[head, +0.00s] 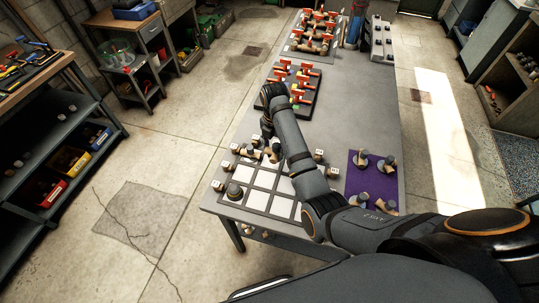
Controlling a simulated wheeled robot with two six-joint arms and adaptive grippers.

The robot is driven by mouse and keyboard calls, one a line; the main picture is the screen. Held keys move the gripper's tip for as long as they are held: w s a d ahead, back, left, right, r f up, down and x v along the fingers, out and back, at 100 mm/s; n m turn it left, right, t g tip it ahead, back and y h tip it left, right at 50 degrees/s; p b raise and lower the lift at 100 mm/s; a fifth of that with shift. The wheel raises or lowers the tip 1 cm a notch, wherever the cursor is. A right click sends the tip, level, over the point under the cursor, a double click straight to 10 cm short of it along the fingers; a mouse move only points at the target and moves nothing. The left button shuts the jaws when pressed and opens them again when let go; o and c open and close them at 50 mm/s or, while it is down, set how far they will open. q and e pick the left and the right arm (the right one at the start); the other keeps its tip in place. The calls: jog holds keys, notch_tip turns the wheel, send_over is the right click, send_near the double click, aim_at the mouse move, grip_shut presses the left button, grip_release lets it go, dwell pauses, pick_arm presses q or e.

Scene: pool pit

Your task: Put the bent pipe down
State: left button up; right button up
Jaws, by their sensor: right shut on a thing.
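My right arm reaches in from the lower right over the grey table (350,100). Its gripper (268,146) points down at the far edge of a dark grid board (262,187) with pale cells. It is shut on a small tan and grey piece, the bent pipe (274,154); the arm and fingers partly cover it, so its bend is not clear. I cannot tell whether it touches the board. Another tan piece (251,152) is just left of it. A round dark fitting (234,191) sits in the board's near left. My left gripper is not in view.
Small labelled blocks (218,186) line the board's edges. A purple mat (372,183) at the right holds several pipe fittings. Beyond are dark boards with red-handled valves (291,82) and a pale rack (381,40). Several pale cells are bare.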

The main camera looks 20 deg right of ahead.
jog(key=w+f, duration=0.2)
jog(key=f, duration=0.1)
jog(key=shift+w+a+f, duration=0.1)
jog(key=shift+w+f, duration=0.1)
jog(key=shift+w, duration=0.1)
jog(key=shift+w+a+f, duration=0.1)
jog(key=shift+w+f, duration=0.25)
jog(key=shift+f, duration=0.15)
notch_tip(320, 180, down, 3)
jog(key=shift+w+f, duration=0.1)
jog(key=shift+f, duration=0.05)
jog(key=shift+f, duration=0.1)
jog(key=o, duration=1.3)
jog(key=shift+o, duration=0.2)
